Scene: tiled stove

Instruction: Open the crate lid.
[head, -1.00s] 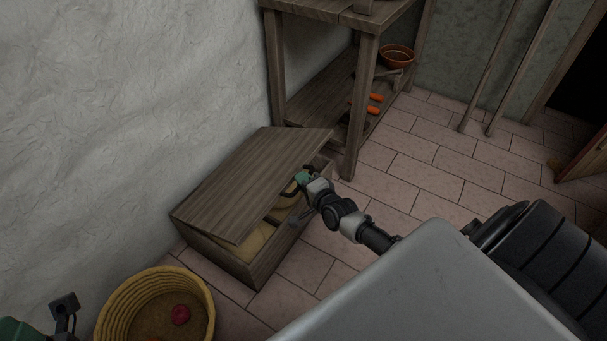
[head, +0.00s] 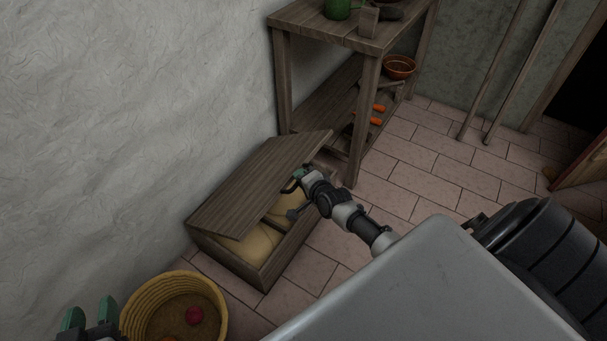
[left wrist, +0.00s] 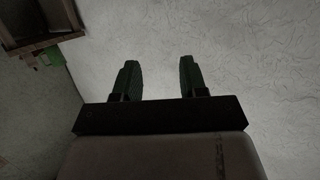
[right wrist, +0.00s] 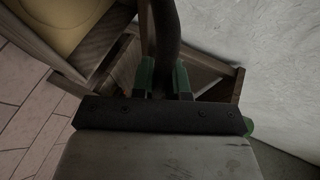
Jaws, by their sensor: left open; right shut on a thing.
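The wooden crate (head: 273,269) stands on the floor against the white wall. Its plank lid (head: 255,185) is partly raised, tilted up from the wall side, and pale yellow contents (head: 250,241) show beneath. My right gripper (head: 297,181) is at the lid's free edge, shut on a dark handle. In the right wrist view the dark handle (right wrist: 166,32) runs between the green fingers. My left gripper (head: 90,318) is open and empty at the lower left, apart from the crate; the left wrist view shows its fingers (left wrist: 157,80) apart before the wall.
A yellow basket (head: 135,311) with a red object (head: 194,315) stands in front of the crate. A wooden shelf table (head: 368,110) stands close behind the crate.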

